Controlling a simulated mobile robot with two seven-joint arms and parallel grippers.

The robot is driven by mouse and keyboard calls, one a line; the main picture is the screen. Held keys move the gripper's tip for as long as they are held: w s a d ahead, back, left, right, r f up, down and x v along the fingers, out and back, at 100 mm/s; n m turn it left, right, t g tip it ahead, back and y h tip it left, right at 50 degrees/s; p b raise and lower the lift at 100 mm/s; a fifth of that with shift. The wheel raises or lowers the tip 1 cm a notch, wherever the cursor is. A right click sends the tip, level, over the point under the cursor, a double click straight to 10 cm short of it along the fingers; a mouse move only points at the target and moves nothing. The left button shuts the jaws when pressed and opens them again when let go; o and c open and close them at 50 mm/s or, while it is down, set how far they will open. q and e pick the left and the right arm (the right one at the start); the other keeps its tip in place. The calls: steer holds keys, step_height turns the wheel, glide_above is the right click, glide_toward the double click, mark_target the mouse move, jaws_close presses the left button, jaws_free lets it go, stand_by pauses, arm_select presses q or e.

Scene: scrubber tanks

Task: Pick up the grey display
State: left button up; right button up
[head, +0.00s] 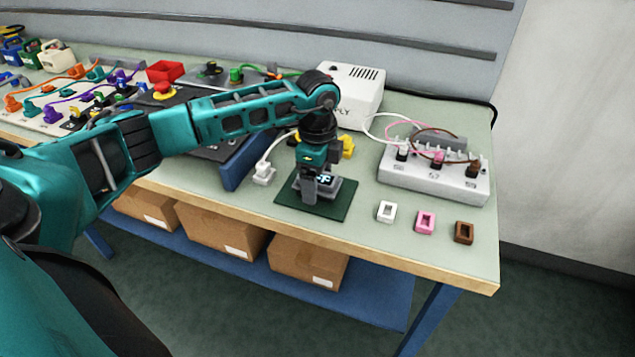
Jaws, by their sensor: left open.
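The grey display (334,191) sits on a dark green mat (318,210) near the front of the workbench. Its small dark screen with pale lit marks faces up and is partly covered. My left gripper (316,187) points down directly over the display, with one dark finger in front of it. The gripper is open, and its far finger is hidden. I cannot tell whether the fingers touch the display. My right gripper does not show.
A white plug (263,174) with a cable lies left of the mat. White (387,211), pink (425,222) and brown (464,232) blocks lie to the right. A grey terminal box (433,181) and a white supply box (350,92) stand behind. The bench front edge is close.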

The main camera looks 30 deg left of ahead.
arm_select(q)
steer(key=c, duration=0.9)
steer(key=shift+r, duration=0.15)
step_height(320, 180, up, 20)
steer(key=p, duration=0.1)
steer(key=w+a+p, duration=0.1)
steer(key=a, duration=1.8)
steer(key=shift+w+a, duration=0.2)
steer(key=shift+w, duration=0.2)
stand_by(0.6)
